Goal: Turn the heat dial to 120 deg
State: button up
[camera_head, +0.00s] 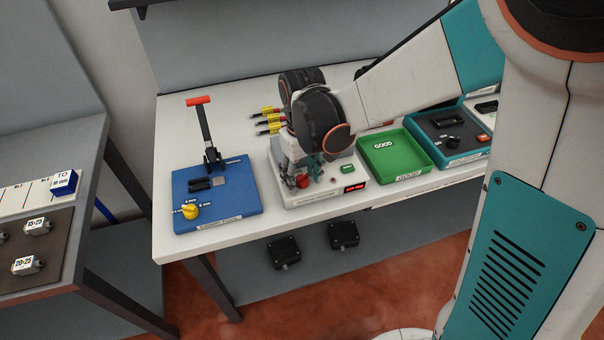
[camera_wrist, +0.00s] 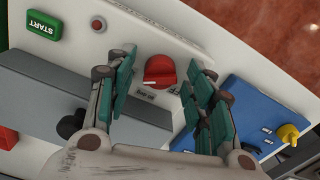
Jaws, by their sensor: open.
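The heat dial (camera_wrist: 160,71) is a red round knob on the white heating station. In the wrist view it sits between the two spread teal-padded fingers of my gripper (camera_wrist: 157,80), with a visible gap on each side. In the head view my gripper (camera_head: 309,172) points down over the front of the white station (camera_head: 325,196) and partly hides the red dial (camera_head: 303,181). A small display (camera_head: 354,188) with red characters is on the station front, too small to read surely. The dial's scale marks are not readable.
A green START button (camera_wrist: 42,28) and small red light (camera_wrist: 97,24) are near the dial. A grey block with a black knob (camera_wrist: 70,123) lies behind. A blue lever station (camera_head: 217,196) with a yellow dial (camera_head: 190,212) stands left, a green tray (camera_head: 394,155) right.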

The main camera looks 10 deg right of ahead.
aim_at(303, 177)
jog(key=shift+r, duration=0.1)
notch_tip(303, 177, up, 7)
jog(key=shift+s+r, duration=0.1)
jog(key=shift+r, duration=0.1)
dwell(0.5)
jog(key=shift+d+r, duration=0.1)
jog(key=s+d+r+m+t, duration=0.2)
jog(key=s+d+r+t, duration=0.1)
jog(key=s+d, duration=0.3)
jog(key=s+d+r+m+t, duration=0.3)
jog(key=s+d+r+t, duration=0.1)
jog(key=s+d, duration=0.3)
jog(key=shift+s+d, duration=0.3)
jog(key=shift+d, duration=0.05)
